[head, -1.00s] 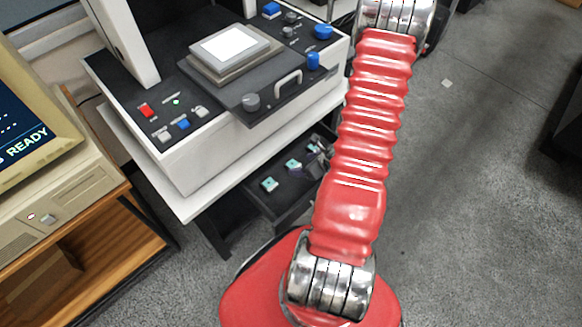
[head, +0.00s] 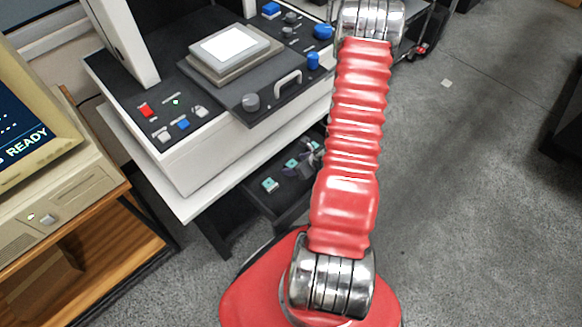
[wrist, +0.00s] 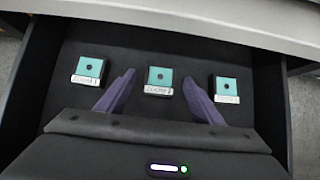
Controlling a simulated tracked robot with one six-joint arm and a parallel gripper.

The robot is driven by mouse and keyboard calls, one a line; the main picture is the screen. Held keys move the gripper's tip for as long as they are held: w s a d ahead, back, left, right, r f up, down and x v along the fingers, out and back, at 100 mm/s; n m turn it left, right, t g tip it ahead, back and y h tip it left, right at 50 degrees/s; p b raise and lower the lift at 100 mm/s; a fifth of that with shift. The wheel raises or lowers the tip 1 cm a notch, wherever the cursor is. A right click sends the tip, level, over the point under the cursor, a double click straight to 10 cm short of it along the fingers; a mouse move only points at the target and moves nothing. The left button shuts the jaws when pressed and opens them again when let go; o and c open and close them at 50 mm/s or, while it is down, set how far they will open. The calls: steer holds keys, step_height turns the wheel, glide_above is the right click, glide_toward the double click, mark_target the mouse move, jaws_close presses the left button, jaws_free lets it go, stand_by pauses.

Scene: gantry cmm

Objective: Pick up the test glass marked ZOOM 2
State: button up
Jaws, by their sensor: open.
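Three test glasses, teal squares with a dark centre dot and a white label, lie in a row in an open dark drawer (wrist: 120,38). In the wrist view they are the left glass (wrist: 89,67), the middle glass (wrist: 159,77) and the right glass (wrist: 225,86). The labels seem to begin with ZOOM, but their digits are too small to read surely. My gripper (wrist: 158,76) is open and empty; its purple fingers point into the drawer, one on each side of the middle glass. I cannot tell its height above the glasses. Two glasses also show in the head view (head: 270,185).
The drawer sits under a white bench (head: 190,205) that carries a measuring machine (head: 215,150). The bench edge (wrist: 230,25) crosses the top of the wrist view, close to the drawer. A wooden desk (head: 90,250) with a computer stands at left.

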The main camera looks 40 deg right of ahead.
steer(key=shift+w+f, duration=0.25)
steer(key=shift+f, duration=0.1)
stand_by(0.3)
steer(key=c, duration=1.2)
steer(key=shift+r, duration=0.15)
step_height(320, 180, up, 18)
steer(key=shift+f, duration=0.1)
stand_by(0.5)
stand_by(0.5)
